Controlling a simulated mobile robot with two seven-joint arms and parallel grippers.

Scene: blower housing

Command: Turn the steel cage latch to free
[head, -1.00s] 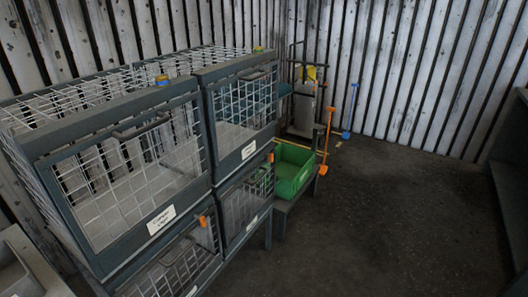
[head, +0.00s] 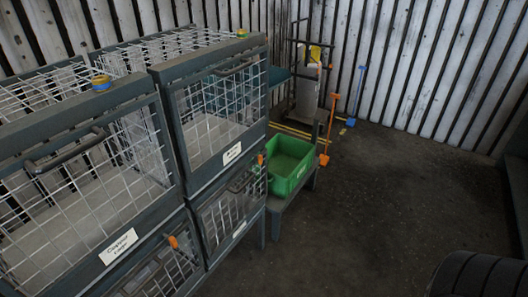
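A wire-mesh cage (head: 62,115) with a dark frame stands at the left; its label (head: 118,246) seems to start with "Copper". A second cage (head: 217,72) stands beside it; its label (head: 231,153) is too small to read surely. An orange latch (head: 172,242) is below the first cage's front, and another orange latch (head: 260,160) is at the second cage's lower right. I cannot tell which latch belongs to the steel cage, or how either is turned. Neither of my grippers is in view.
More cages (head: 232,212) sit below. A green bin (head: 289,165) rests on a low stand right of them. A trolley (head: 308,85), an orange-handled tool (head: 328,135) and a blue one (head: 354,105) stand behind. A black ribbed round thing (head: 482,275) fills the lower right corner. The middle floor is clear.

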